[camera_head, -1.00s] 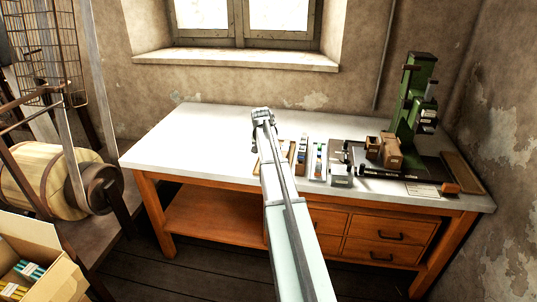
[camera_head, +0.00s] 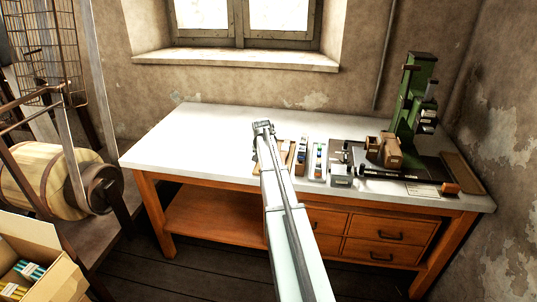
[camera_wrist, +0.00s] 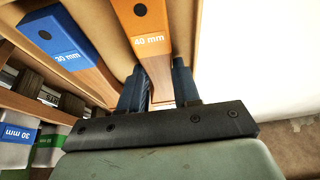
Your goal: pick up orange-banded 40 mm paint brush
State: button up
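The 40 mm paint brush (camera_wrist: 147,28) has an orange band with a dark hole and a wooden part below it. It lies in a light wooden tray in the wrist view. My gripper (camera_wrist: 158,68) has its two dark fingers apart, one to each side of the brush's wooden part. I see no clear grip on it, and the fingertips are partly hidden against the brush. In the head view my gripper (camera_head: 263,128) is over the worktable, at the tray's left side; the brush cannot be made out there.
A blue-banded 30 mm brush (camera_wrist: 57,35) lies close to the left. Further left are blue and green labelled items (camera_wrist: 18,132). The white tabletop (camera_head: 200,135) is clear on the left. A green handwheel press (camera_head: 413,105) stands at the right.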

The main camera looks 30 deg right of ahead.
grip_shut()
